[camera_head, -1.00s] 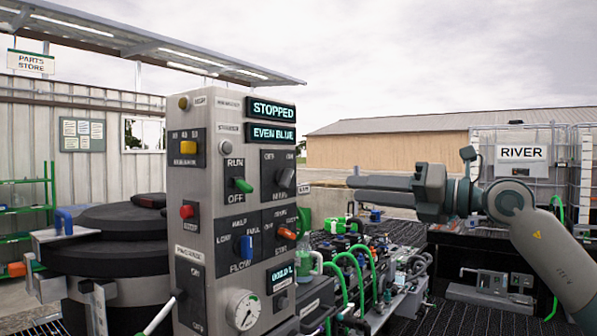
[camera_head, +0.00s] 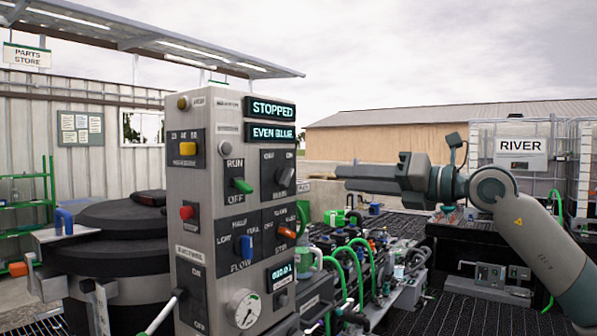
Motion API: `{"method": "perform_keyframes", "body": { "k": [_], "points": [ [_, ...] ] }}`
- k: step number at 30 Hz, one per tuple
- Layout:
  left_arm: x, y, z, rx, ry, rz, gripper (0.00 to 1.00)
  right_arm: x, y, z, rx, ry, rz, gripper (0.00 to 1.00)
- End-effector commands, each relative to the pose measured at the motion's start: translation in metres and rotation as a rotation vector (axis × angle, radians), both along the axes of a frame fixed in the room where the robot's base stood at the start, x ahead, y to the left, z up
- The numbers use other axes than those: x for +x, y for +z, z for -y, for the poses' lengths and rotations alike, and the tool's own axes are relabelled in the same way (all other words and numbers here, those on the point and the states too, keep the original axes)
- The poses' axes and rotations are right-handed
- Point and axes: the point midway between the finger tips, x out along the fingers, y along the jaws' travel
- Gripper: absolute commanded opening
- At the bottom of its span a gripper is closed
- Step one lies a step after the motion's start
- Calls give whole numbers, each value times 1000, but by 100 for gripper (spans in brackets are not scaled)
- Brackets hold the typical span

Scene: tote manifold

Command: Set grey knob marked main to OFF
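The grey knob (camera_head: 285,176) sits on a dark plate on the right part of the control panel's (camera_head: 205,235) front, beside the green RUN/OFF switch (camera_head: 242,186). Small OFF and ON labels show above it; the lettering below it is too small to read surely. The knob looks tilted, but I cannot tell its exact setting. My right gripper (camera_head: 340,178) is to the right of the panel at about the knob's height, fingers pointing left. It is apart from the knob and holds nothing visible. Its fingers are seen side-on, so any gap is unclear. My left gripper is out of view.
Displays on the panel read STOPPED (camera_head: 271,109) and EVEN BLUE (camera_head: 271,132). A blue lever (camera_head: 246,247), an orange lever (camera_head: 287,233) and a gauge (camera_head: 243,309) are below. Pipework with green hoses (camera_head: 352,262) lies beneath my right arm. A black drum (camera_head: 105,255) stands left.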

Motion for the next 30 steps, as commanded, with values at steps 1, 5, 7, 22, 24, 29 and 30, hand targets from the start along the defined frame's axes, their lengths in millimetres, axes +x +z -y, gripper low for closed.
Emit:
{"method": "perform_keyframes", "body": {
  "k": [1,5,7,22,24,29,30],
  "points": [
    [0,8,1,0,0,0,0,5,4,-8,0,2,-2,30],
    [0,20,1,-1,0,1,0,18,5,-27,1,3,-2,30],
    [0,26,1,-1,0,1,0,26,4,-37,0,1,-3,30],
    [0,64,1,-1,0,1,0,73,3,-101,1,1,-2,30],
    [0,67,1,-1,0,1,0,77,2,-106,-1,0,-2,30],
    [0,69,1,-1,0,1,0,81,0,-111,0,-1,0,30],
    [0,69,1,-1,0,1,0,81,0,-111,0,-1,0,30]
  ]
}}
